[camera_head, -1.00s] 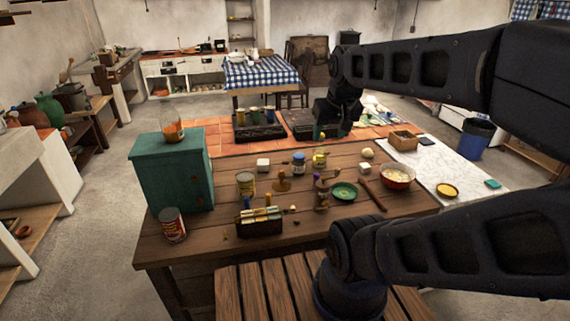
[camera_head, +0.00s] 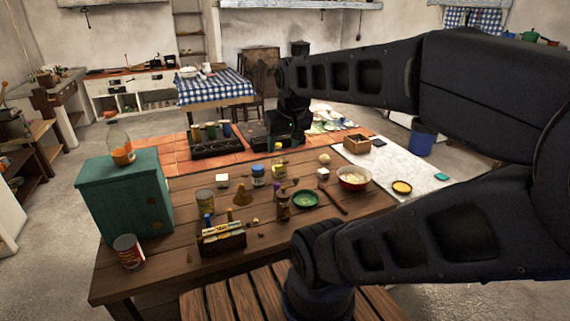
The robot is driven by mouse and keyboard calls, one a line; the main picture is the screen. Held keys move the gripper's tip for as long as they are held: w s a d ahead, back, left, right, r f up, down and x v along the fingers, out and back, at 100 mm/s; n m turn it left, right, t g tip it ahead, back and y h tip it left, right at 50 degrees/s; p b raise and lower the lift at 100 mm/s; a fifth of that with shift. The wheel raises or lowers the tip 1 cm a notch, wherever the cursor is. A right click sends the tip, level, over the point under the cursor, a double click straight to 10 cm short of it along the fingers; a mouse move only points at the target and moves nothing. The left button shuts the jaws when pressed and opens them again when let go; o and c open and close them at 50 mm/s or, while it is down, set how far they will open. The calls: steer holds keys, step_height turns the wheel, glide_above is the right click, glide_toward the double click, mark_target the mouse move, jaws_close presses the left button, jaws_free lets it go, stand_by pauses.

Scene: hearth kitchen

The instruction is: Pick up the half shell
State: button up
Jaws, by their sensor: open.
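Small brownish bits lie on the wooden table, one (camera_head: 257,221) and another (camera_head: 258,234) to the right of the divided box. The half shell may be among these, but they are too small to tell. A pale rounded thing (camera_head: 324,158) lies near the table's far right side; I cannot tell what it is. My gripper (camera_head: 285,143) is open and points down over the far side of the table, well beyond the brown bits. Its fingers are small and dark against the background.
The table holds a teal cabinet (camera_head: 125,196), a red can (camera_head: 129,251), a divided box (camera_head: 221,239), a green dish (camera_head: 306,198), a red bowl (camera_head: 353,178) and several jars. A slatted bench (camera_head: 240,300) stands at the near edge. My arm covers the right side.

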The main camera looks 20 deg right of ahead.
steer(key=shift+o, duration=0.3)
steer(key=shift+w, duration=0.1)
steer(key=w+a+f+m+g, duration=0.1)
steer(key=w+a+m, duration=0.2)
steer(key=w, duration=0.6)
steer(key=w+a+f+m+g, duration=0.1)
steer(key=w+a+f+m, duration=0.2)
steer(key=w, duration=0.6)
steer(key=w+a+m+g, duration=0.1)
steer(key=w+a+m, duration=0.25)
steer(key=w, duration=0.45)
steer(key=w+a+f+m, duration=0.6)
steer(key=w+a+f, duration=0.1)
steer(key=w+f, duration=0.35)
steer(key=w+a+f+m, duration=0.1)
steer(key=w+a+f, duration=0.1)
steer(key=f, duration=0.4)
steer(key=w+a+f+m+g, duration=0.1)
steer(key=w+a+f+m, duration=0.1)
steer(key=f, duration=0.4)
steer(key=w+a+f+m, duration=0.1)
steer(key=w+a+f, duration=0.2)
steer(key=f, duration=0.4)
steer(key=shift+w+a+m+g, duration=0.3)
steer(key=shift+w+a+m, duration=0.1)
steer(key=shift+w, duration=0.15)
steer(key=shift+w+d+f, duration=0.1)
steer(key=shift+f, duration=1.35)
steer(key=shift+w+d+f, duration=0.1)
steer(key=shift+f, duration=1.3)
